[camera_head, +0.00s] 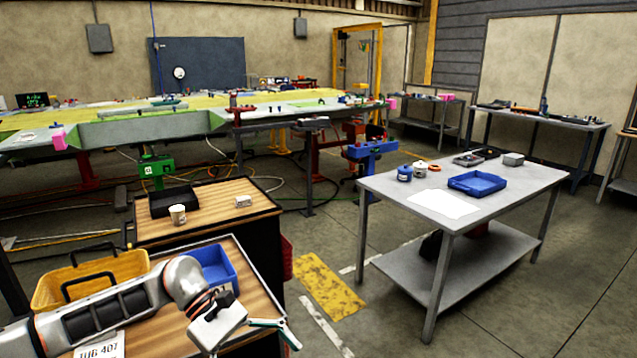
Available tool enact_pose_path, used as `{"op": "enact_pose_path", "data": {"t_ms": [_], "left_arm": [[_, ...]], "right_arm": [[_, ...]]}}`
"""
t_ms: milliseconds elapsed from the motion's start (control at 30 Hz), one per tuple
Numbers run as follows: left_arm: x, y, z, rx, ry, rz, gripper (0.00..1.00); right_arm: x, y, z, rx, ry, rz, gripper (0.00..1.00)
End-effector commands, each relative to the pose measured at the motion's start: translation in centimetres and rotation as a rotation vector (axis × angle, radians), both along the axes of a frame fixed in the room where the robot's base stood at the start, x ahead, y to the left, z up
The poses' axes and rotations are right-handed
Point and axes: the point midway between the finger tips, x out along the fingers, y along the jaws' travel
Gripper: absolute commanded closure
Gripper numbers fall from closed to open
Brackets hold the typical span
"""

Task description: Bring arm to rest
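My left arm comes in from the lower left, over the wooden-topped bench (172,330) in front. Its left gripper (268,345) is at the bottom edge, near the bench's right corner. One finger is splayed wide to the right, so it looks open; the other finger is cut off or hidden. I see nothing held in it. The forearm passes in front of a yellow crate (128,264) and a blue bin (219,262). My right arm and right gripper are not in view.
A second wooden-topped bench (222,208) holds a cup (178,214) and a dark tray (172,200). A grey table (385,190) at right carries a blue tray (477,183). The wing jig (150,128) stands behind. The floor between front bench and grey table is open.

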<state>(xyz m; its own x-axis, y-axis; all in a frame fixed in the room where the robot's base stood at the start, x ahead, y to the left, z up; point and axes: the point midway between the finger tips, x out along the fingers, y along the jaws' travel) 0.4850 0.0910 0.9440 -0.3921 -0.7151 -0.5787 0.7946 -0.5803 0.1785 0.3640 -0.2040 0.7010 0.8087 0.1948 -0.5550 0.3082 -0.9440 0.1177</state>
Motion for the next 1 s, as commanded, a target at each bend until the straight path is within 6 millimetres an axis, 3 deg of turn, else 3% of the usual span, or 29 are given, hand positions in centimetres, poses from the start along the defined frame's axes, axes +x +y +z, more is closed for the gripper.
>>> {"op": "enact_pose_path", "data": {"t_ms": [33,200,300,467,633,767,900,1000], "left_arm": [[-1.3,-2.7,-0.2,-0.068,0.076,0.054,0.0],[-3.4,-9.5,1.5,-0.273,0.367,0.28,0.0],[-3.6,-12.1,3.0,-0.384,0.577,0.421,0.0],[-2.4,-13.7,4.8,-0.547,0.962,0.648,0.0],[0.1,-12.2,4.4,-0.702,1.427,0.882,0.0],[1.8,-9.1,1.9,-0.813,1.811,1.048,0.0],[2.3,-4.5,-3.1,-0.939,2.24,1.209,0.0],[1.3,-0.8,-7.7,-1.039,2.551,1.307,0.0]], "right_arm": [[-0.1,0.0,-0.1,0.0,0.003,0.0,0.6],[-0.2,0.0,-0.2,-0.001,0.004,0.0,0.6],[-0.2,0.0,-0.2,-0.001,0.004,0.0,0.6],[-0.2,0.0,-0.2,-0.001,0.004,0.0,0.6],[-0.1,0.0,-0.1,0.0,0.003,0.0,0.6],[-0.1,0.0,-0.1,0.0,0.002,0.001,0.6],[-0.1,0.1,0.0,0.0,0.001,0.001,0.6],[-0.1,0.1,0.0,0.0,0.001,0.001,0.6]]}}
